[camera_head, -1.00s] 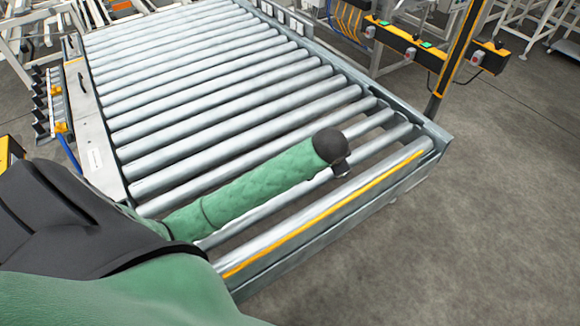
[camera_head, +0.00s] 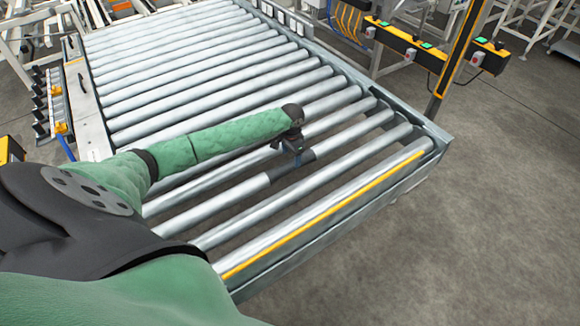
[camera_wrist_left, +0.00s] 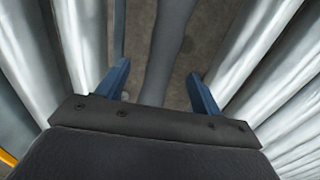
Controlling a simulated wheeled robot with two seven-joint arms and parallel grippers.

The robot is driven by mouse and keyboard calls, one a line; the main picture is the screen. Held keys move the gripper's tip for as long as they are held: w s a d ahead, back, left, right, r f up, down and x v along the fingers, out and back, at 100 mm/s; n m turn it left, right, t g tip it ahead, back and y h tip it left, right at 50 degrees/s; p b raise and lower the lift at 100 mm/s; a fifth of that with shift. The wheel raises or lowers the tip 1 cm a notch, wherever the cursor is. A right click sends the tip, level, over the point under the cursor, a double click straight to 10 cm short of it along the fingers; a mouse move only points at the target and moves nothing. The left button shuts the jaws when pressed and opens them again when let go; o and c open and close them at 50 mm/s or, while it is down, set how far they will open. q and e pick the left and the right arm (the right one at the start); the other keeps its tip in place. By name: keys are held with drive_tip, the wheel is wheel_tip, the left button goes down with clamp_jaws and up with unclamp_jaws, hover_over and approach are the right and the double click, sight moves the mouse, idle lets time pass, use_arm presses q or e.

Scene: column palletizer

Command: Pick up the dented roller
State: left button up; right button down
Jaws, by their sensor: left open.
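A roller (camera_head: 350,143) near the front end of the conveyor has a dark stretch around its middle, under my left gripper. I cannot tell whether that stretch is a dent or shade. My left gripper (camera_head: 289,155) is open and points down over it, with the hand hiding part of the roller. In the left wrist view, the blue fingers of the left gripper (camera_wrist_left: 159,72) stand apart. A dull grey roller (camera_wrist_left: 172,38) runs between them, with floor visible on both sides of it. Whether the fingers touch it cannot be told. My right gripper is not in view.
Parallel steel rollers (camera_head: 210,75) fill the conveyor on the far side. The front rail (camera_head: 330,207) carries a yellow strip. A yellow-and-black post (camera_head: 462,60) with control boxes stands at the right. The grey floor (camera_head: 490,220) at the right is clear.

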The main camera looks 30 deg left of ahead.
sight(290, 162)
use_arm(q)
drive_tip(key=shift+f, duration=0.7)
wheel_tip(290, 162, down, 3)
drive_tip(key=shift+s+a+f+p, duration=0.1)
drive_tip(key=shift+a+f+p, duration=0.05)
drive_tip(key=shift+p, duration=0.45)
drive_tip(key=shift+f, duration=0.5)
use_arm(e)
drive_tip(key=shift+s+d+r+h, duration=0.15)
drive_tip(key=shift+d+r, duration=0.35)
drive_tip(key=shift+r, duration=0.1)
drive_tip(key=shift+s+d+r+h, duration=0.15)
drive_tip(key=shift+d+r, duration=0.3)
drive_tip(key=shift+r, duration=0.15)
use_arm(q)
drive_tip(key=shift+c, duration=0.9)
clamp_jaws()
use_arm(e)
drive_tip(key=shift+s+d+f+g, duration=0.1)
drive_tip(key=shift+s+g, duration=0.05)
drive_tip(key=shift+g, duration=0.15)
